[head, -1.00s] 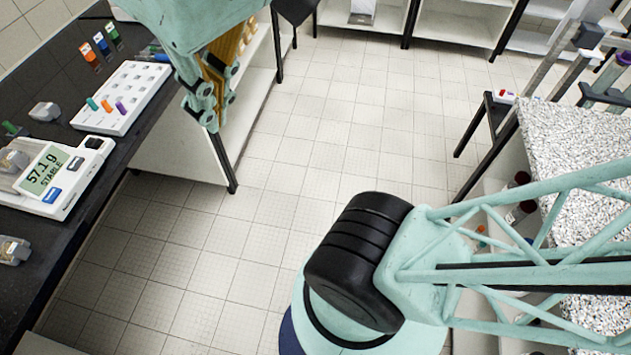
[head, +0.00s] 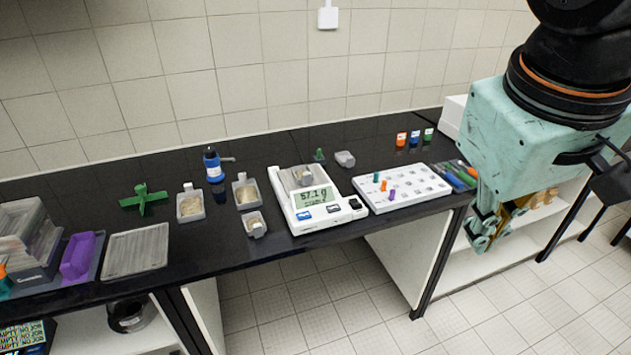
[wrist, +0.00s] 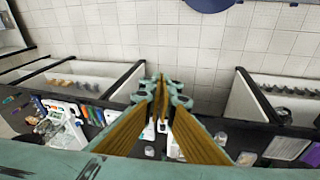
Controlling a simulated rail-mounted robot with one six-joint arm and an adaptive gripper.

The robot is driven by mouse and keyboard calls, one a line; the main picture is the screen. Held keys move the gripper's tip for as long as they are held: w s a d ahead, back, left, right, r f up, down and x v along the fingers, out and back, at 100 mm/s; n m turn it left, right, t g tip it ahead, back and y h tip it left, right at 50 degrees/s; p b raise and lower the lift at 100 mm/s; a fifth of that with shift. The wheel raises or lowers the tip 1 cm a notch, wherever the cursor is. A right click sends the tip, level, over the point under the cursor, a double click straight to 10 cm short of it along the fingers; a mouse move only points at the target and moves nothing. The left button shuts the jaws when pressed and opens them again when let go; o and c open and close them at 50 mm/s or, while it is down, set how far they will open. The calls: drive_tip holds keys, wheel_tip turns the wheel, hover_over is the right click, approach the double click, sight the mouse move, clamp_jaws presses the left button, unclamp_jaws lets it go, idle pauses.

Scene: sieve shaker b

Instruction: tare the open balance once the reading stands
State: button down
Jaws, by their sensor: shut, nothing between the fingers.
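The open balance (head: 322,216) is a white unit on the black bench in the head view. Its display (head: 314,196) reads 57.1 g, with a line of smaller text below that is hard to read now. A small grey object (head: 304,178) sits on its pan. The front has a blue button (head: 304,215), a pale grey button (head: 334,208) and a black button (head: 355,203). My gripper (head: 483,240) is shut and empty, well to the right of the balance, beyond the bench's front edge. Its closed fingers also show in the wrist view (wrist: 160,88).
A white rack (head: 410,190) with coloured pegs stands right of the balance. Pens (head: 455,175) lie at the bench's right end. The floor in front is clear.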

drive_tip(key=w+a+f+n+h+p, duration=0.1)
drive_tip(key=w+f+n+p, duration=0.15)
drive_tip(key=w, duration=0.65)
drive_tip(key=w+a+f+n+t+h+p, duration=0.1)
drive_tip(key=w+a+n+h, duration=0.15)
drive_tip(key=w, duration=0.65)
drive_tip(key=w+f+n+h+p, duration=0.1)
drive_tip(key=w+n, duration=0.3)
drive_tip(key=w, duration=0.5)
drive_tip(key=w+a+f+n+t+p, duration=0.1)
drive_tip(key=w+a+f+n+p, duration=0.1)
drive_tip(key=w+a+f+n, duration=0.2)
drive_tip(key=w+a+f+n+t+p, duration=0.2)
drive_tip(key=w+a+f+n, duration=0.2)
drive_tip(key=w+a+f, duration=0.6)
drive_tip(key=shift+w+a+f+n+t+y, duration=0.4)
drive_tip(key=shift+a+f, duration=0.7)
drive_tip(key=shift+a, duration=2.85)
drive_tip(key=shift+s+f, duration=0.1)
drive_tip(key=shift+f, duration=0.1)
drive_tip(key=b, duration=0.2)
hover_over(304, 216)
drive_tip(key=shift+f, duration=2.95)
drive_tip(key=shift+f+b, duration=1.15)
drive_tip(key=shift+b, duration=0.4)
drive_tip(key=shift+f, duration=0.15)
